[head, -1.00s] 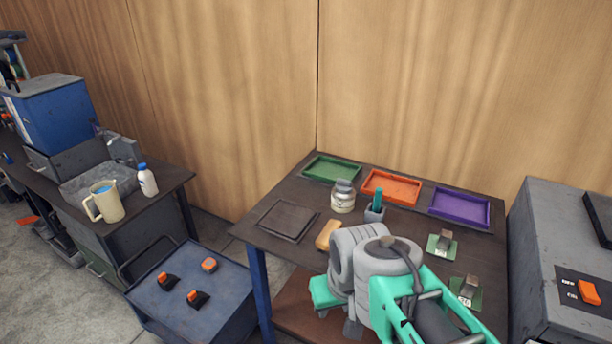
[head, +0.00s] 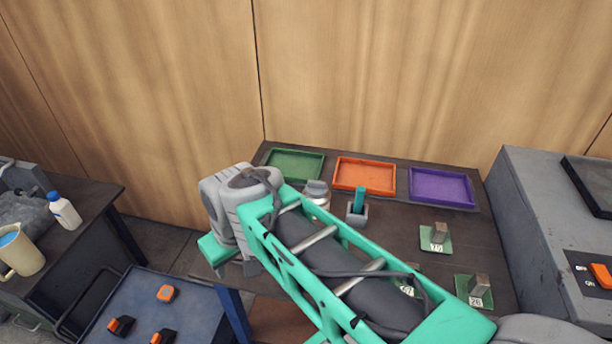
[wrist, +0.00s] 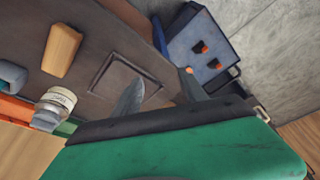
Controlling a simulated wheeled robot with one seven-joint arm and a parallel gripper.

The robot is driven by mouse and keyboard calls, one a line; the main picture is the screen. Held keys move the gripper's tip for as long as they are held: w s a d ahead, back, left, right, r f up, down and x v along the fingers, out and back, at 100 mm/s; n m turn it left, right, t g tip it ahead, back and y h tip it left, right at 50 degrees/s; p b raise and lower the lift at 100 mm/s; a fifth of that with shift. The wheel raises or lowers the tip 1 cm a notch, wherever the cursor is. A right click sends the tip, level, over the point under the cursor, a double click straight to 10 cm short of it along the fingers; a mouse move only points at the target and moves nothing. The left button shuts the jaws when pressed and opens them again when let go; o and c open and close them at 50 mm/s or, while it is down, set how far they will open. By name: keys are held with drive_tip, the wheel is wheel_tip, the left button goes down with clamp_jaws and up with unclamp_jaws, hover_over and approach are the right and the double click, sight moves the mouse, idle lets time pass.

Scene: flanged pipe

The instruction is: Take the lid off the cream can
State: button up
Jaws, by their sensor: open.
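The cream can (head: 322,203) stands on the dark table, partly hidden behind my arm in the head view. Its grey lid (head: 316,187) is on top. In the wrist view the can (wrist: 60,98) lies at the left, with the lid (wrist: 45,120) on it. My gripper (head: 235,268) is left of the can, near the table's left edge in the head view. In the wrist view my gripper (wrist: 160,88) is open, with two parted fingers and nothing between them, over the area by a dark square plate (wrist: 108,82). It is apart from the can.
Green (head: 293,164), orange (head: 364,175) and purple (head: 441,187) trays line the table's back. A grey holder (head: 357,212) with a teal item stands right of the can. A tan block (wrist: 62,50) lies near the can. A blue cart (head: 185,300) stands left.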

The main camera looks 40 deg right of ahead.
sight(319, 182)
drive_tip(key=o, duration=0.3)
drive_tip(key=w+d+r+n+y+p, duration=0.1)
drive_tip(key=w+d+r+n, duration=0.1)
drive_tip(key=w+d+r, duration=0.2)
drive_tip(key=w+d, duration=0.3)
drive_tip(key=shift+o, duration=0.7)
drive_tip(key=w+d+r+n+p, duration=0.1)
drive_tip(key=w+d, duration=0.1)
drive_tip(key=d, duration=0.5)
drive_tip(key=shift+w+y, duration=0.3)
drive_tip(key=shift+o, duration=0.8)
drive_tip(key=d+n, duration=0.1)
drive_tip(key=d, duration=0.6)
drive_tip(key=shift+w+n+p, duration=0.2)
drive_tip(key=shift+n+p, duration=0.1)
drive_tip(key=shift+p, duration=0.1)
drive_tip(key=s+d, duration=0.1)
drive_tip(key=d, duration=0.2)
drive_tip(key=s+d+n, duration=0.1)
drive_tip(key=d, duration=0.3)
drive_tip(key=s+d+n+y, duration=0.1)
drive_tip(key=d, duration=0.3)
drive_tip(key=shift+s+d+f+p, duration=0.25)
drive_tip(key=shift+s+f+p, duration=0.05)
drive_tip(key=shift+s+f, duration=0.1)
drive_tip(key=x, duration=0.7)
drive_tip(key=shift+w+f, duration=0.25)
drive_tip(key=shift+w, duration=0.15)
